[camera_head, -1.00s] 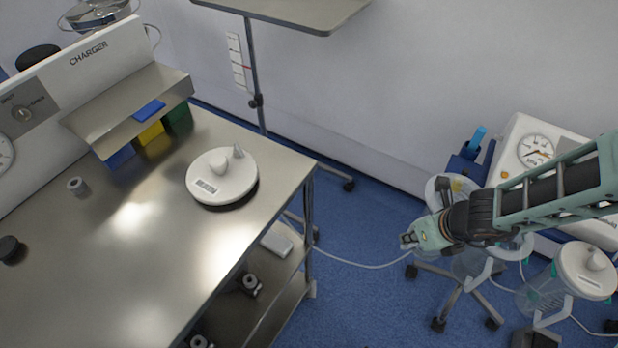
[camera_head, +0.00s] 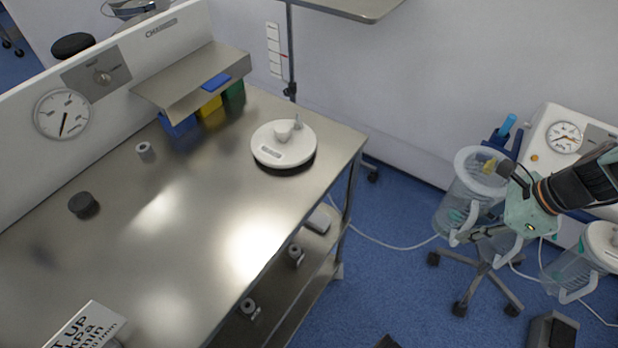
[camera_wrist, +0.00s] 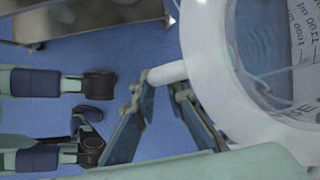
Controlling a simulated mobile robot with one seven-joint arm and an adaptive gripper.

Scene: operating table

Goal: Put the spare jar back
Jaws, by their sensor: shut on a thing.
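A clear jar (camera_head: 466,197) with a white rim stands at the stand on the right, in the head view. The wrist view shows its white rim (camera_wrist: 205,70) and printed wall large at the right. My gripper (camera_wrist: 164,92) is at the jar's side, with its two fingers on either side of a white stub on the rim; it is shut on the jar there. In the head view my gripper (camera_head: 490,231) reaches in from the right, and its fingertips are hard to make out. I cannot tell whether the stand bears the jar.
A wheeled stand (camera_head: 482,270) is below the jar. A second, lidded jar (camera_head: 575,270) is at the right, near a white gauge unit (camera_head: 570,140). A steel table (camera_head: 200,225) fills the left and bears a round white lid (camera_head: 283,143). Blue floor lies between.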

